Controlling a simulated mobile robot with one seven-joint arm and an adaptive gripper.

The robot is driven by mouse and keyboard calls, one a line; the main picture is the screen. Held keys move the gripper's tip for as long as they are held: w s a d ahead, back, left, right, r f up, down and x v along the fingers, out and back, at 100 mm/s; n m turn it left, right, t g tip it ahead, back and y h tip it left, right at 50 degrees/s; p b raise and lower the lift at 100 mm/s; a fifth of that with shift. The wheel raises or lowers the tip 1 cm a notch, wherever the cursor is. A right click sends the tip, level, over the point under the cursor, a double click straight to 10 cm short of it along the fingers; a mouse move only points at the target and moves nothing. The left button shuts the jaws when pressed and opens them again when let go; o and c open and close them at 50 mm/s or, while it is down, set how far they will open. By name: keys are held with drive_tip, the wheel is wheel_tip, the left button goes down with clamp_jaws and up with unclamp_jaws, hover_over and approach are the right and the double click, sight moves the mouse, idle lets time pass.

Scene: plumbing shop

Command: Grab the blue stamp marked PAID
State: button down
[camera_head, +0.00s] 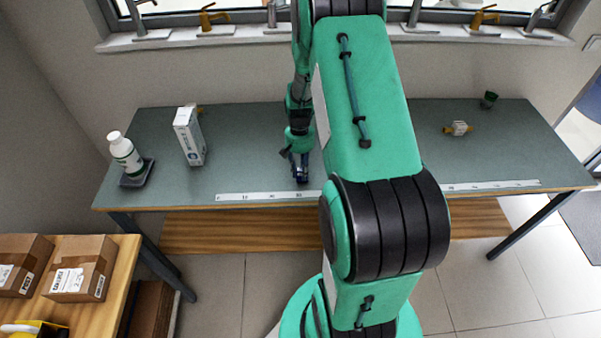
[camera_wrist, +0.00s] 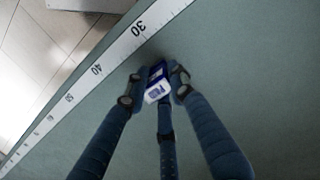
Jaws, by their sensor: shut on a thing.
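The blue stamp (camera_wrist: 157,85) with a white end face carrying blue lettering, which looks like PAID, is between the fingers of my gripper (camera_wrist: 156,88) in the wrist view. My gripper is shut on it, with fingers touching it from both sides. In the head view my gripper (camera_head: 300,170) points down at the table near its front edge, and a small dark blue piece of the stamp (camera_head: 302,180) shows at the fingertips. My arm hides the middle of the table.
On the workbench (camera_head: 240,165) stand a white bottle (camera_head: 124,152) on a dark scale, a white box (camera_head: 189,136), a brass-and-white fitting (camera_head: 458,128) and a green cup (camera_head: 489,100). A white ruler strip (camera_head: 262,196) runs along the front edge. Cardboard boxes (camera_head: 82,268) sit on a side table.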

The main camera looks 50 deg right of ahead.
sight(300, 170)
drive_tip(key=shift+r, duration=0.55)
wheel_tip(300, 170, up, 2)
drive_tip(key=shift+r, duration=0.1)
drive_tip(key=s+a+r+p, duration=0.1)
drive_tip(key=s+a, duration=0.8)
drive_tip(key=s, duration=0.4)
drive_tip(key=shift+a+r+p, duration=0.2)
drive_tip(key=shift+r+p, duration=0.1)
drive_tip(key=shift+w, duration=0.1)
